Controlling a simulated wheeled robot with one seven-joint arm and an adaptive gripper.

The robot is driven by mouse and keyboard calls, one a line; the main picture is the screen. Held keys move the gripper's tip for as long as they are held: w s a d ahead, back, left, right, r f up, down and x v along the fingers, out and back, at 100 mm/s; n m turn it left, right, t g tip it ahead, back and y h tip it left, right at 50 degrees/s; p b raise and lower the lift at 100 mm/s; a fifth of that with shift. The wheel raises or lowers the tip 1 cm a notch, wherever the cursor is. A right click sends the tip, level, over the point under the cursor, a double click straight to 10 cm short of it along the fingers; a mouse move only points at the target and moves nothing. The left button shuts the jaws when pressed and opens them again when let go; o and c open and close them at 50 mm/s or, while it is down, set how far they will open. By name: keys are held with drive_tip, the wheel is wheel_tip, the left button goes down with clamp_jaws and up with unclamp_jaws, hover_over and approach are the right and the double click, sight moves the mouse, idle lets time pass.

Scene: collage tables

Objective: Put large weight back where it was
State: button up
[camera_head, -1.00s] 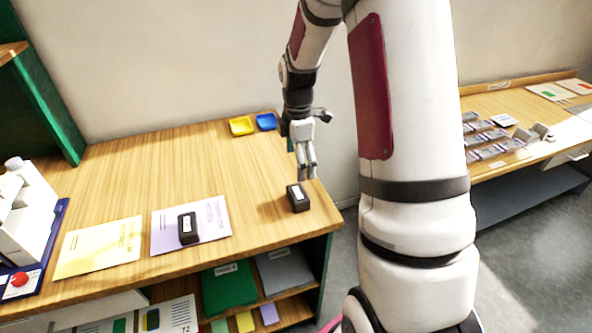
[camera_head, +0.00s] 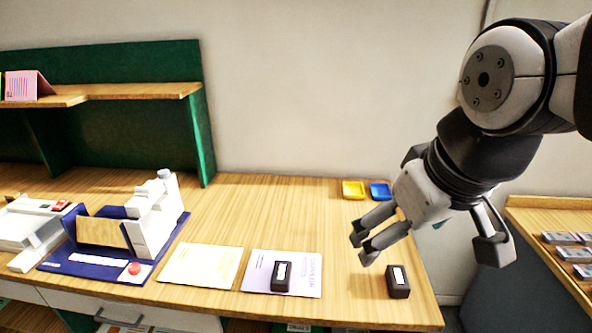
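Two dark block-shaped weights with white labels are in view. One weight (camera_head: 281,276) lies on the lilac sheet (camera_head: 256,274). The other weight (camera_head: 398,282) stands on bare wood near the table's right end. They look alike in size, so I cannot tell for sure which is the large one. My gripper (camera_head: 361,247) is above the table between them, left of and higher than the right weight. Its two fingers point down-left, stand apart and hold nothing.
A yellow sheet (camera_head: 201,266) lies left of the lilac one. A white device on a blue base (camera_head: 172,236) stands further left. Yellow (camera_head: 353,190) and blue (camera_head: 380,191) trays sit at the back right. The middle of the wooden table (camera_head: 270,215) is clear.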

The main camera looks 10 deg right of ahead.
drive_tip(key=s+m, duration=0.1)
drive_tip(key=s+a, duration=0.1)
drive_tip(key=s, duration=0.1)
drive_tip(key=shift+s+a+r+m+t, duration=0.15)
drive_tip(key=shift+m+t, duration=0.15)
drive_tip(key=shift+m, duration=0.1)
